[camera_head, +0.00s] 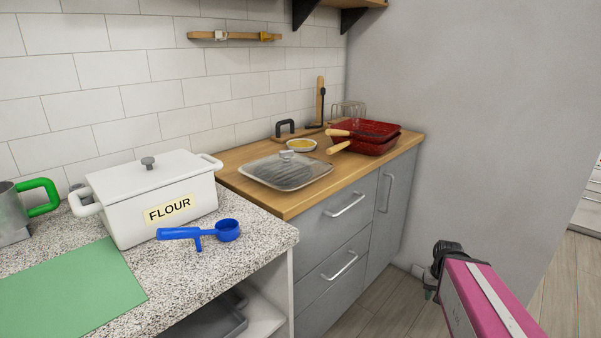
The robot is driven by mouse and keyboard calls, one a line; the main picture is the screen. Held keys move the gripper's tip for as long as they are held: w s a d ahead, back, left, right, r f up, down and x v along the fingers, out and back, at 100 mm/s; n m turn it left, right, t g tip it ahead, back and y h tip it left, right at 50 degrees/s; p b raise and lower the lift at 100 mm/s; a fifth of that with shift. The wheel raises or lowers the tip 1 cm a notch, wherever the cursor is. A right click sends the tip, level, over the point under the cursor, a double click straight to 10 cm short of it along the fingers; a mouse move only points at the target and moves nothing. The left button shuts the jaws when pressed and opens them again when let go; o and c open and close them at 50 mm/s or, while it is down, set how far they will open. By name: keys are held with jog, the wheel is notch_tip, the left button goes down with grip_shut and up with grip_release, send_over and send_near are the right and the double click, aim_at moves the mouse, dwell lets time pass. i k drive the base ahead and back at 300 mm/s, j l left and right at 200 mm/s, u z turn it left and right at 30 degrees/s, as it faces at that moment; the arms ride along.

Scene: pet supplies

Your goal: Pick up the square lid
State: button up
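A square lid (262,171) with a clear, greyish panel, a pale rim and a small knob on top lies flat on the wooden counter, near its front left part. My arm shows at the lower right as a pink link, with the dark end of my gripper (432,284) beyond it. My gripper is over the floor, to the right of the grey drawers and apart from the lid. Its fingers are small and mostly hidden, so their opening is unclear.
The wooden counter (290,206) also holds a small yellow-filled bowl (301,145) and stacked red pans (372,147) with wooden handles behind the lid. A white FLOUR box (148,190) and blue scoop (200,232) stand on the speckled counter left. Floor right is clear.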

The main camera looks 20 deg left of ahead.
aim_at(272, 170)
jog(key=k+u, duration=0.15)
jog(key=u, duration=0.25)
jog(key=k+j+u, duration=0.1)
jog(key=u, duration=0.3)
jog(key=k+j+u, duration=0.15)
jog(key=u, duration=0.25)
